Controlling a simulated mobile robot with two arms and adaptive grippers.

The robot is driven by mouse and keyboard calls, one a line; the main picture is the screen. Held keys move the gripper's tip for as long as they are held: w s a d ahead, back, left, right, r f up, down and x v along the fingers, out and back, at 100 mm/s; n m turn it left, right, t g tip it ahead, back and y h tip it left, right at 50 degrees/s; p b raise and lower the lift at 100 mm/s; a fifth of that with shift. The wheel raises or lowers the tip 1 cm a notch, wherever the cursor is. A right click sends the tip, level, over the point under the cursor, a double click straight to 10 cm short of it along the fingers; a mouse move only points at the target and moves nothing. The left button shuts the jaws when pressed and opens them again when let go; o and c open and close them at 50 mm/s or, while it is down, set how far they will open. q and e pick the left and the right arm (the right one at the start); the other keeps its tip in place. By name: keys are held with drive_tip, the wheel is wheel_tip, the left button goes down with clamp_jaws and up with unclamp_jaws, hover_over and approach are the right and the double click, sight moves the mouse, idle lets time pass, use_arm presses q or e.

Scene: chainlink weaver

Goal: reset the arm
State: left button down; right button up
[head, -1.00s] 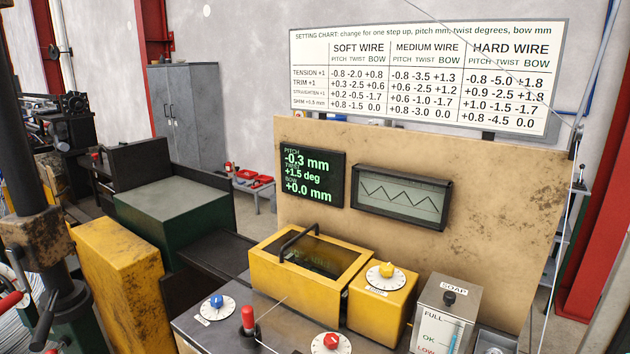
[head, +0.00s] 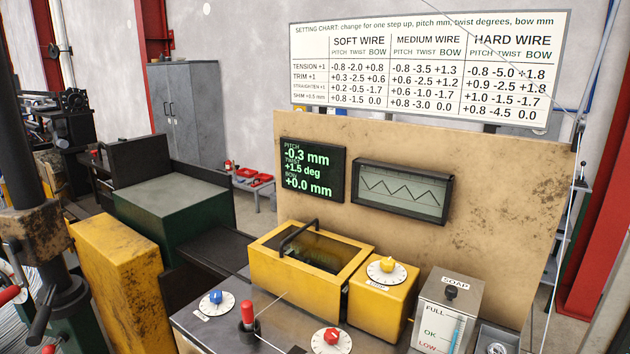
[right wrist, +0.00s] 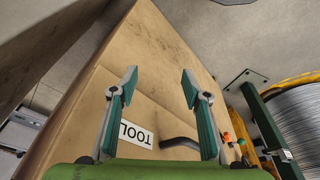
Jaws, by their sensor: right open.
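My right gripper (right wrist: 158,85) shows in the right wrist view with its two teal-padded fingers spread apart and nothing between them. I cannot tell how far the fingers are from that face. Neither gripper shows in the head view.
In the head view, a yellow box (head: 290,280) with a dark window stands beside blue (head: 215,298), red (head: 332,341) and yellow (head: 387,266) dials and a soap box (head: 445,310). A display (head: 312,170) reads -0.3 mm, +1.5 deg, +0.0 mm. A wire spool (right wrist: 300,110) stands right in the wrist view.

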drive_tip(key=s+f+b, duration=0.1)
drive_tip(key=s+f, duration=0.2)
drive_tip(key=f, duration=0.7)
drive_tip(key=s+f+b, duration=0.1)
drive_tip(key=s+f, duration=0.2)
drive_tip(key=f, duration=0.6)
drive_tip(key=s+d+f+g+b, duration=0.1)
drive_tip(key=s+d+f+b, duration=0.1)
drive_tip(key=s+f, duration=1.2)
drive_tip(key=shift+s+d+g+b, duration=0.2)
drive_tip(key=shift+d+g+b, duration=0.15)
drive_tip(key=shift+d, duration=0.35)
